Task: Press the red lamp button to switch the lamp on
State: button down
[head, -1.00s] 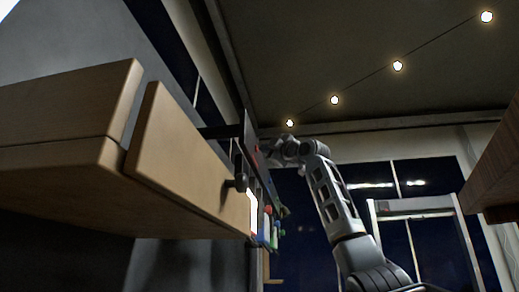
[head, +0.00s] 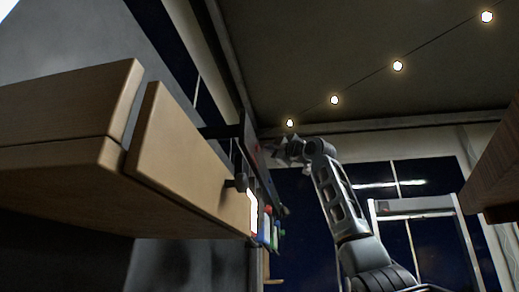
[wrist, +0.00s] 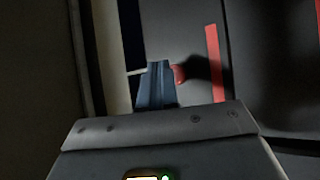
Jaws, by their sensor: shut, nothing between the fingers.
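The red button (wrist: 179,74) shows in the wrist view as a small round red knob on a dark panel (wrist: 190,30). My gripper (wrist: 156,68) is shut and empty, its fingertips just left of the button in that picture. Whether they touch it I cannot tell. In the head view my gripper (head: 272,150) is at the dark upright panel (head: 250,142) beyond the wooden cabinet, and the button cannot be made out there. I see no clear sign of a lit lamp at the panel.
A red strip (wrist: 214,62) runs along the panel right of the button. A wooden cabinet (head: 185,155) with a dark knob (head: 236,182) fills the left of the head view. Small coloured items (head: 268,230) hang beyond it. Lit bulbs (head: 397,65) line the ceiling.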

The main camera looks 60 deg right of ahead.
jog(key=s, duration=0.1)
jog(key=s+d, duration=0.1)
jog(key=s, duration=0.1)
jog(key=s+d, duration=0.1)
jog(key=s, duration=0.1)
dwell(0.8)
